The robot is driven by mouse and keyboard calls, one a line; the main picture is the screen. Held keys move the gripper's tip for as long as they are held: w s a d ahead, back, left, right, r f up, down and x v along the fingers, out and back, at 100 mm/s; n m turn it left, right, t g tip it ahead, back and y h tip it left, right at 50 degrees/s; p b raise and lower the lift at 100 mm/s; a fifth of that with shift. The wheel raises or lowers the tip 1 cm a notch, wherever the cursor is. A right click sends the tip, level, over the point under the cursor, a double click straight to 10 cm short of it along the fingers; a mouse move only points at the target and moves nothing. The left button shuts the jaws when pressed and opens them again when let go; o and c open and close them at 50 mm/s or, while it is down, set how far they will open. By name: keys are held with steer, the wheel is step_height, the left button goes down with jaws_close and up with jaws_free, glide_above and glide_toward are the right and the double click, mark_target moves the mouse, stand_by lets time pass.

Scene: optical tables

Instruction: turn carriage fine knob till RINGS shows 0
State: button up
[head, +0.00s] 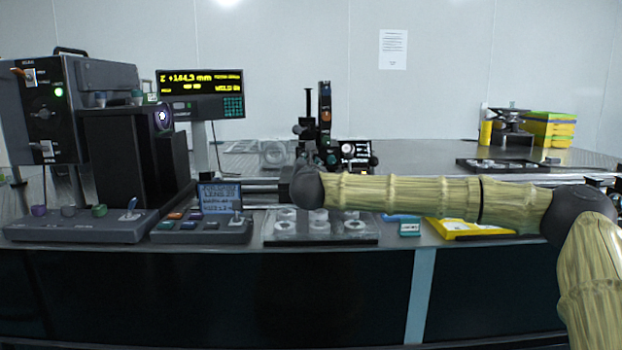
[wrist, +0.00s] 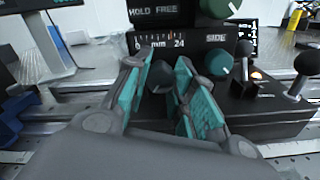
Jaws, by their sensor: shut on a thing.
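In the wrist view, my gripper (wrist: 157,72) has its two teal-padded fingers on either side of a dark round knob (wrist: 160,76), low on the front of a black carriage. A "mm 24" scale (wrist: 165,42) and a "HOLD FREE" label (wrist: 156,12) sit above it. The knob's own label is hidden, so I cannot read which knob it is. In the head view, my arm covers the knob, and the black carriage post (head: 325,105) rises behind it. The yellow-lettered display (head: 200,94) reads about Z +144.3 mm; its smaller lines are too blurred to find RINGS.
A green knob (wrist: 219,64) is close right of my fingers, under a "SIDE" label. A black ball-topped lever (wrist: 307,64) stands farther right. In the head view, a clear tray of round parts (head: 320,228), a control box (head: 200,224) and a yellow tray (head: 470,228) line the front edge.

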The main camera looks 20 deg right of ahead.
steer(key=shift+a+m+b, duration=0.3)
steer(key=shift+m+b, duration=0.8)
steer(key=shift+b, duration=0.05)
steer(key=shift+r, duration=0.2)
steer(key=o, duration=0.9)
steer(key=shift+w+a, duration=0.1)
steer(key=shift+a, duration=0.05)
steer(key=shift+o, duration=0.8)
steer(key=shift+a+f, duration=0.1)
steer(key=shift+a, duration=0.1)
steer(key=shift+d, duration=0.35)
steer(key=shift+f, duration=0.1)
steer(key=v, duration=1.2)
